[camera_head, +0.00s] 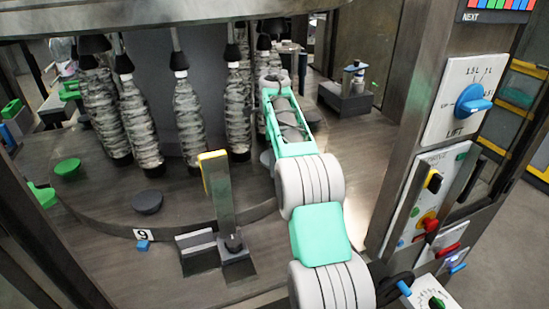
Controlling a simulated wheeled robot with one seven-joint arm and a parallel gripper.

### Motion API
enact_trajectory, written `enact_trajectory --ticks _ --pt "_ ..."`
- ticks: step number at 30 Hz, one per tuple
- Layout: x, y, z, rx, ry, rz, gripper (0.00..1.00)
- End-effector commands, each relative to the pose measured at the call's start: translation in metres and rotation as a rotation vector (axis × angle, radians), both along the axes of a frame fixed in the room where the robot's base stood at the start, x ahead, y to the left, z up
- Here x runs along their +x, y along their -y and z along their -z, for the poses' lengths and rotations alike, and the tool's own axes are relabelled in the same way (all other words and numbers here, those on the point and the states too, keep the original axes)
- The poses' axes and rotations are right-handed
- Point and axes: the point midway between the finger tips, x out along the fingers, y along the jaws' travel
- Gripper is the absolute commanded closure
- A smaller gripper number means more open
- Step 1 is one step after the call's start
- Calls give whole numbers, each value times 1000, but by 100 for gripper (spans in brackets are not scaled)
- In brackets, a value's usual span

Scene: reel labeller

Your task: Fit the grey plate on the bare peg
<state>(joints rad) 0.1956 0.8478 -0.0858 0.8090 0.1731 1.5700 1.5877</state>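A dark grey round plate (147,202) lies on the front of the round turntable (195,207), left of the upright post with the yellow top. A green round plate (67,168) sits further left on the turntable. Part of another grey disc (267,159) shows beside my arm. I cannot make out a bare peg; my arm and the bottles hide part of the turntable. My green and white arm reaches up from the bottom right of centre to the right-hand bottles. My gripper's fingers do not show, and I cannot see what they hold.
Several wrapped bottles (190,120) stand on the turntable under black-capped holders. A metal post (220,190) with a yellow top stands at the front. A blue block (143,246) lies by the "9" label. A control panel (462,100) is at right.

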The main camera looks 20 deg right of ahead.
Motion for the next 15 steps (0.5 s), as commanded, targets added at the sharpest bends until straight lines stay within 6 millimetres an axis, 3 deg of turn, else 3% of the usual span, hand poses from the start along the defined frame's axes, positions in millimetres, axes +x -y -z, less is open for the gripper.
enact_trajectory --ticks 15 --pt "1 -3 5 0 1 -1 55"
